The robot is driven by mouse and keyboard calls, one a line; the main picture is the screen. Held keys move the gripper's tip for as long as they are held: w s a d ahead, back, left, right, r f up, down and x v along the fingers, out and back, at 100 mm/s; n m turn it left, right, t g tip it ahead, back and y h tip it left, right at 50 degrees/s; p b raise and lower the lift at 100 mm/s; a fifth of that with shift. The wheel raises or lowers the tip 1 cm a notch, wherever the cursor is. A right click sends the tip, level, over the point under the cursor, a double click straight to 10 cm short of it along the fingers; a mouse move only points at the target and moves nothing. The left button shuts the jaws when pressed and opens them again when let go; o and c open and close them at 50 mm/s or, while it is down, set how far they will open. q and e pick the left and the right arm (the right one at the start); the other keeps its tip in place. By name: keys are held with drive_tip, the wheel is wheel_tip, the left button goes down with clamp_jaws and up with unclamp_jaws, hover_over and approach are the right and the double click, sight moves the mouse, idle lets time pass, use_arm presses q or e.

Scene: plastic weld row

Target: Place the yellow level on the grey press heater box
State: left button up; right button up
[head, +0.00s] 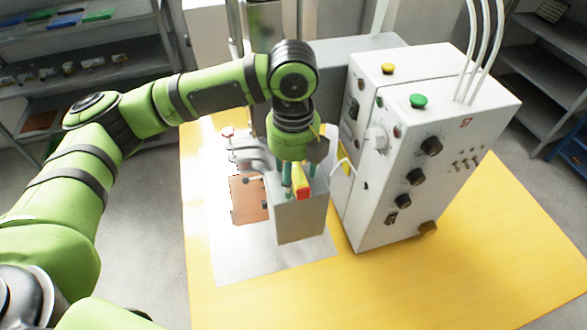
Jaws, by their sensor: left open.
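The yellow level (300,181), with a red end facing me, lies on top of the grey press heater box (301,220). My left gripper (299,176) points down right over the level. Its fingers are open, one on each side of the level, and they hide part of it. I cannot tell whether the fingers touch the level or the box top. My right gripper is not in view.
A large white control cabinet (400,175) with knobs and green and yellow buttons stands close to the right of the box. The yellow table (440,270) is clear in front and at right. Grey shelves (75,60) stand at back left.

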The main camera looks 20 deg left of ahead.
sight(294, 174)
use_arm(q)
drive_tip(key=shift+r, duration=0.1)
drive_tip(key=shift+r, duration=0.3)
wheel_tip(294, 174, up, 12)
drive_tip(key=b, duration=0.3)
drive_tip(key=shift+f, duration=0.2)
drive_tip(key=shift+w+f, duration=0.1)
